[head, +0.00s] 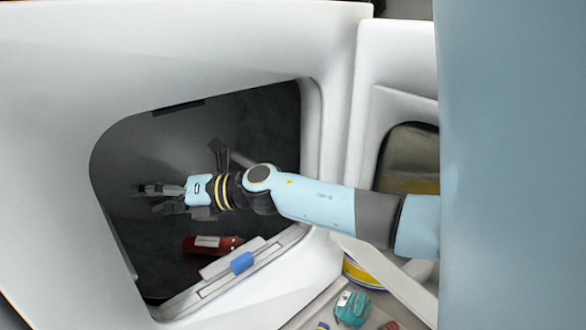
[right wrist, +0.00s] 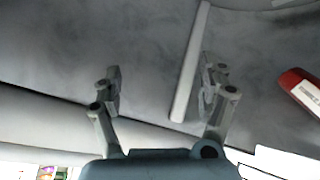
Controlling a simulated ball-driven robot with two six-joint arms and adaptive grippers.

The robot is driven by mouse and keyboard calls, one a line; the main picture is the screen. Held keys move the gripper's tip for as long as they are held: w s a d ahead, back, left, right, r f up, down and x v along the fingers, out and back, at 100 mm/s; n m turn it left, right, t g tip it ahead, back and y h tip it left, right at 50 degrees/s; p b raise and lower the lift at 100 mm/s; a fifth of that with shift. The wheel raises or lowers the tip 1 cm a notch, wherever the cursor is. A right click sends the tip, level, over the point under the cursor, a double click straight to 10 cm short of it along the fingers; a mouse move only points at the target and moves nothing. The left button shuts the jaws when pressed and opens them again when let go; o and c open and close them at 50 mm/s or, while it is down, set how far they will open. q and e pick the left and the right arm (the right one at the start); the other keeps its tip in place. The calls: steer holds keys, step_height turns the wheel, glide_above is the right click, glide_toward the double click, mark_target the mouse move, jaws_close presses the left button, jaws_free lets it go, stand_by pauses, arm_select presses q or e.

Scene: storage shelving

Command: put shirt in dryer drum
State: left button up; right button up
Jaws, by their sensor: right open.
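The dryer drum (head: 265,125) is a dark grey cavity behind a wide opening in a white front. My right arm reaches in from the right, and my right gripper (head: 150,195) is inside the opening. In the right wrist view my right gripper (right wrist: 163,78) has its two fingers spread wide, with nothing between them but the grey drum wall and a pale bar-like ridge (right wrist: 190,65) behind. I cannot make out a shirt in either view. My left gripper is not in view.
A red labelled container (head: 212,244) lies low inside the drum and shows at the right wrist view's right edge (right wrist: 297,88). A blue latch piece (head: 242,262) sits on the lower rim. Below right, a teal item (head: 352,308) and a yellow-and-blue round object (head: 362,274) lie outside.

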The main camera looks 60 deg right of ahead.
steer(key=s+d+f+m+g+h, duration=0.1)
steer(key=s+d+f+m+h, duration=0.2)
steer(key=s+m+h, duration=0.55)
steer(key=s+d+f+m+g+h, duration=0.1)
steer(key=s+d+f+m+h, duration=0.25)
steer(key=m, duration=0.95)
steer(key=s+a+f+m+g+y, duration=0.1)
steer(key=s+a+f+m+g, duration=0.1)
steer(key=s, duration=0.6)
steer(key=s+a+f+m+g+y, duration=0.2)
steer(key=s+a+f+m+g, duration=0.1)
steer(key=s, duration=0.5)
steer(key=s+a+f+m+g+y, duration=0.2)
steer(key=s+a+m+g, duration=0.1)
steer(key=s, duration=0.5)
steer(key=shift+s+a+f+m+g, duration=0.15)
steer(key=shift+a+f+m+g, duration=0.25)
steer(key=shift+a+g, duration=0.55)
steer(key=shift+d+g, duration=0.25)
